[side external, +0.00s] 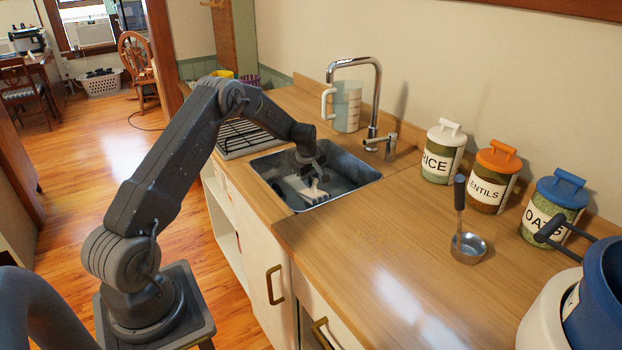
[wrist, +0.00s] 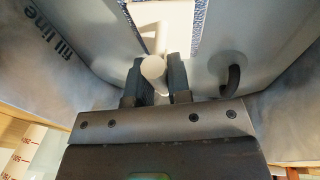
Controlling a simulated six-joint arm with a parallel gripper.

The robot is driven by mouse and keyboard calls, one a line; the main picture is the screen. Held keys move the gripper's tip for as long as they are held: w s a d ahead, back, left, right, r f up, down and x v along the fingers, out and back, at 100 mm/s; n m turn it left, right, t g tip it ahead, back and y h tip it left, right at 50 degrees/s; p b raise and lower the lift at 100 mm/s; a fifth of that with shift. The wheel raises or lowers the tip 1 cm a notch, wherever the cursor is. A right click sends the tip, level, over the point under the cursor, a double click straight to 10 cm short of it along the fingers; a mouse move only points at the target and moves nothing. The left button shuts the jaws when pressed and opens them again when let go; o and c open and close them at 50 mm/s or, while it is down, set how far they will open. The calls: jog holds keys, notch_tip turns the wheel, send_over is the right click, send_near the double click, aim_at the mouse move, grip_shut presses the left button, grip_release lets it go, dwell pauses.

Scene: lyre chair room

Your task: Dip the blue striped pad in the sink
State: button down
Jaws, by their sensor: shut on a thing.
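The sink (side external: 355,185) is a grey metal basin set in the wooden counter. My gripper (side external: 316,178) reaches down inside it. Its two dark fingers (wrist: 160,88) are shut on the cream handle of the pad (wrist: 160,20), with the handle's round knob between them. In the side view the pad (side external: 306,191) is a pale block low in the basin, partly hidden by the gripper. Its stripes are not clear. Blue speckled patches flank the pale body in the wrist view; I cannot tell whether they are pad or sink bottom. Contact with water cannot be told.
The faucet (side external: 376,90) and a clear jug (side external: 346,106) stand behind the sink. A dark rack (side external: 248,137) lies left of it. Rice (side external: 443,150), lentils (side external: 494,176) and oats (side external: 553,207) canisters and a ladle (side external: 468,245) stand to the right.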

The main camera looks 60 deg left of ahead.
jog(key=shift+w, duration=0.6)
jog(key=shift+s, duration=0.15)
jog(key=shift+s, duration=0.45)
jog(key=shift+w, duration=0.15)
jog(key=shift+w, duration=0.45)
jog(key=shift+s, duration=0.1)
